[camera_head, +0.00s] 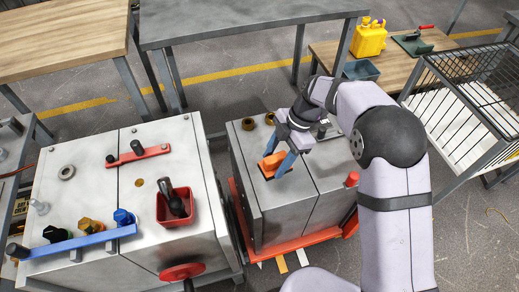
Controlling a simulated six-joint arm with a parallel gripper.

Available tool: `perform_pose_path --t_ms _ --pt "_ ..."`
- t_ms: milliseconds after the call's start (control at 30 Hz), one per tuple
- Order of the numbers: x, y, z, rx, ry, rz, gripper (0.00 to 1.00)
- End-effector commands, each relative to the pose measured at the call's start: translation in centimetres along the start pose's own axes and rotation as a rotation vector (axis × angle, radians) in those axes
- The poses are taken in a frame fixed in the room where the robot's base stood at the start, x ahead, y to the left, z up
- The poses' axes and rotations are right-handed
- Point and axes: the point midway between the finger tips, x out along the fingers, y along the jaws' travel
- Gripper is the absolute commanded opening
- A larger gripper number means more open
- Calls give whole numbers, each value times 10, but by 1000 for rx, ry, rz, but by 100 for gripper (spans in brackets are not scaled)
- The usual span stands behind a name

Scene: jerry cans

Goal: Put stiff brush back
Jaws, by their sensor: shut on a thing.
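My gripper (280,166) has its blue-grey fingers pointing down over the top of the middle grey cabinet (310,205). It is shut on a small orange block-shaped thing (272,161), which may be the stiff brush; no bristles show. The orange thing is at a dark square patch on the cabinet top; I cannot tell whether it touches it. A dark-handled tool (177,204) stands in a red bin (172,220) on the left cabinet. A red-handled tool (419,32) lies on a dark green mat (414,47) at the back right.
The left cabinet (95,195) carries a red bar (138,155), a blue rack (75,242) and several knobs. A yellow can (369,40) and a grey-green tray (361,70) are on the wooden table (392,70). A wire basket (470,65) stands at right. The grey table (240,22) is bare.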

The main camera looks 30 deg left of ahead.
Motion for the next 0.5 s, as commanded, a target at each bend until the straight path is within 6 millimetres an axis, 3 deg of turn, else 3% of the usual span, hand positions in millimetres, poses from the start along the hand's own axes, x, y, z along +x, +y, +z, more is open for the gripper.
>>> perform_pose_path --t_ms 100,167,333,500 --pt "19 13 -33 -102 -1 -40 28" --pt "23 19 -41 -144 -1 -57 28" --pt "26 39 -49 -150 -1 -58 28" --pt "15 67 -42 77 0 35 28"
